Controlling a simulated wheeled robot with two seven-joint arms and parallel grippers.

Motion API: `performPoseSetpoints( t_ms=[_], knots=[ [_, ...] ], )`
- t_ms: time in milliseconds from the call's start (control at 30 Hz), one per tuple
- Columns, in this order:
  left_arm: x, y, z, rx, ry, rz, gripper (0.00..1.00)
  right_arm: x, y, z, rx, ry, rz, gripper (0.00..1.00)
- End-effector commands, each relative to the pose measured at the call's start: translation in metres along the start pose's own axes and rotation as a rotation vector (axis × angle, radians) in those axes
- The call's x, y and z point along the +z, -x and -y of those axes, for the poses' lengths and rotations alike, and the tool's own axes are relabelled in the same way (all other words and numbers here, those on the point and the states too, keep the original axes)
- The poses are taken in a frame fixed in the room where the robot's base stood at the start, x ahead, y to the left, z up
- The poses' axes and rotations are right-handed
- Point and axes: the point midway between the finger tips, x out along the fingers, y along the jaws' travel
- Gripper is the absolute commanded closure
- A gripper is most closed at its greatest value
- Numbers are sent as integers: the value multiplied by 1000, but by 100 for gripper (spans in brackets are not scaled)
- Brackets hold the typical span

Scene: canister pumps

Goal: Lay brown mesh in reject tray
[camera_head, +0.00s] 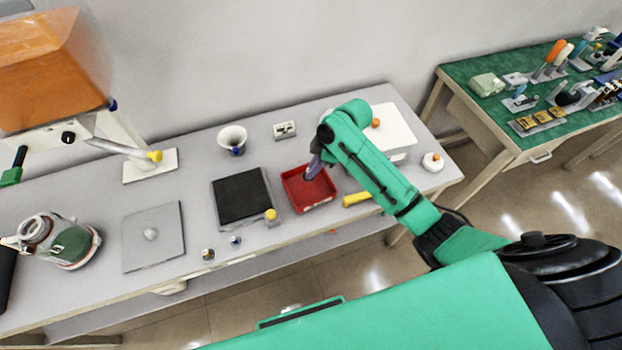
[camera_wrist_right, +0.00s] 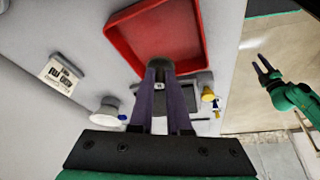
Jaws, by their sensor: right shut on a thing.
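The red reject tray (camera_head: 309,188) lies on the grey bench right of the black mat, and it also shows in the right wrist view (camera_wrist_right: 207,40). My right gripper (camera_head: 314,168) reaches down over the tray's back part. In the right wrist view its purple fingers (camera_wrist_right: 160,80) are shut on a small, dark, rounded piece at their tips, which I take for the brown mesh (camera_wrist_right: 160,65); its colour is hard to tell. I cannot tell whether it touches the tray floor. My left gripper (camera_wrist_right: 262,63) shows small in the right wrist view, fingers apart and empty.
A black mat (camera_head: 240,196) lies left of the tray, and a yellow-handled tool (camera_head: 356,199) lies right of it. A white funnel cup (camera_head: 232,138) and a small switch box (camera_head: 284,130) stand behind. A white box (camera_head: 396,125) stands back right. A green canister (camera_head: 68,246) stands far left.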

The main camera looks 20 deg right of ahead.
Motion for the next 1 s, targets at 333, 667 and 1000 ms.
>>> performPoseSetpoints(
  t_ms=[333,667,1000],
  knots=[
    [0,5,10,-14,2,0,53,25,-59,1,0,-2,0,100],
    [-1,3,11,-15,3,-3,53,27,-65,0,2,0,0,100],
    [-2,3,10,-14,2,-4,53,27,-64,0,2,-1,0,55]
  ],
)
